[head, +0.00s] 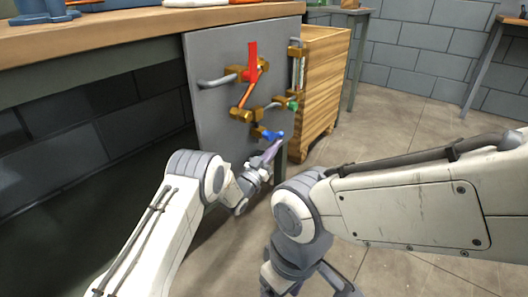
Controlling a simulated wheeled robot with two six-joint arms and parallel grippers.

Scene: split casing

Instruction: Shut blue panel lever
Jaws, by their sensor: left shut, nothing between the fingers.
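The blue lever (269,134) is low on the grey panel (208,125), below brass pipe fittings. My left gripper (274,149) is shut and empty, with its fingertips pointing up at the right end of the blue lever. The tips look very close to the lever; I cannot tell whether they touch. My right gripper (305,284) is low in the picture, well away from the panel and partly cut off by the bottom edge; its jaw opening cannot be made out.
Above the blue lever are a red lever (252,62) and a green handle (292,104) on brass pipework. A wooden cabinet (322,85) stands right of the panel. The workbench top (130,27) overhangs the panel. The floor at the right is open.

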